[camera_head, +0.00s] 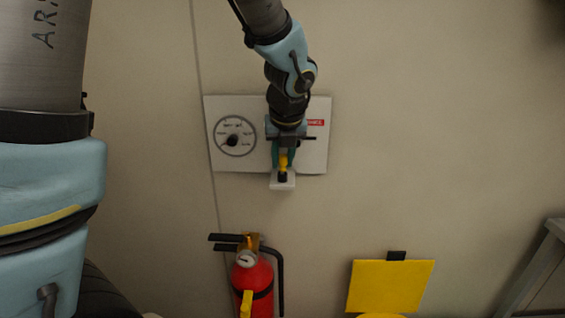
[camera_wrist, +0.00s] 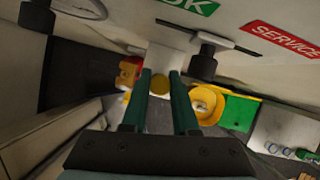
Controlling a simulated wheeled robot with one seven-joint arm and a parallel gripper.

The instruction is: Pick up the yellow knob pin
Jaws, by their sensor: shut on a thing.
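The yellow knob pin (camera_head: 283,161) is between the green fingers of my gripper (camera_head: 283,156), just above a small white bracket (camera_head: 282,185) that juts from the wall panel. A black part sits right under the yellow. In the wrist view, the round yellow end of the pin (camera_wrist: 160,84) shows between the two fingertips of my gripper (camera_wrist: 161,80), which are shut on it. The white bracket (camera_wrist: 164,56) is right behind it there. Whether the pin is still seated in the bracket cannot be told.
The white panel (camera_head: 311,160) carries a round dial (camera_head: 234,136) and a red label. The wrist view shows a black slider knob (camera_wrist: 203,65) in a slot, near the fingers. A red fire extinguisher (camera_head: 252,285) and a yellow panel (camera_head: 390,286) are below. The wall at right is clear.

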